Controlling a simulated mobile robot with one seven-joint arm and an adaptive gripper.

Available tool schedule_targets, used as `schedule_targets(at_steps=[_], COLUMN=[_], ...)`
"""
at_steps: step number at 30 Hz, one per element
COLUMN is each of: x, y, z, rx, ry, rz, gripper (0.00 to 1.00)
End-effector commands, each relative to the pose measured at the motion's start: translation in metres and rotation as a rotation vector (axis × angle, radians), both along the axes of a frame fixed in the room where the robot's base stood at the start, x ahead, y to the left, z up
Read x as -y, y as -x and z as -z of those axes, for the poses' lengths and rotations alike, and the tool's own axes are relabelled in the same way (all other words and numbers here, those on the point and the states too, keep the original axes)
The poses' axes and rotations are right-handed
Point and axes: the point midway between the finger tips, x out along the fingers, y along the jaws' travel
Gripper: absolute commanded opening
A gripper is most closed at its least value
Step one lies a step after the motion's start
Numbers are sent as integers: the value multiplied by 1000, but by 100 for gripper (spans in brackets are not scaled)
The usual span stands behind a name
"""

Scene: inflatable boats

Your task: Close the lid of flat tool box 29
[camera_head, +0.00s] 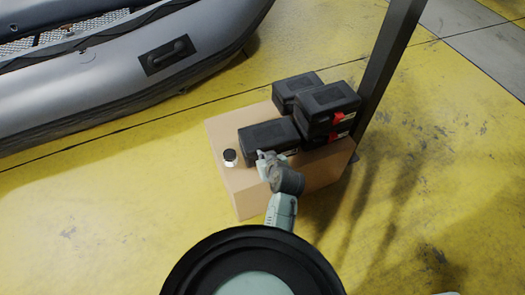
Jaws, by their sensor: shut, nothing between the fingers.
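A black flat tool box (262,140) lies at the front left on top of a tan cardboard box (222,145). Its top looks flat and level, and I cannot tell from here whether the lid is fully down. No number can be read on it, so I cannot tell whether it is number 29. My gripper (263,156) is shut and empty at the front edge of this tool box. Whether it touches the box is unclear. My gripper and wrist hide part of the front face.
More black tool boxes with red latches (330,105) are stacked at the back right of the cardboard box. A dark post (385,70) rises behind. A grey inflatable boat (120,75) lies at the upper left.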

Motion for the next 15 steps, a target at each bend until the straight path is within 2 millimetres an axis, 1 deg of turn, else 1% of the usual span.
schedule_targets(at_steps=[1,6,15], x=[0,1,1], y=[1,3,3], z=[5,11,12], rx=[-2,-1,0], ry=[0,0,0], rz=[-1,0,0], gripper=[0,0,0])
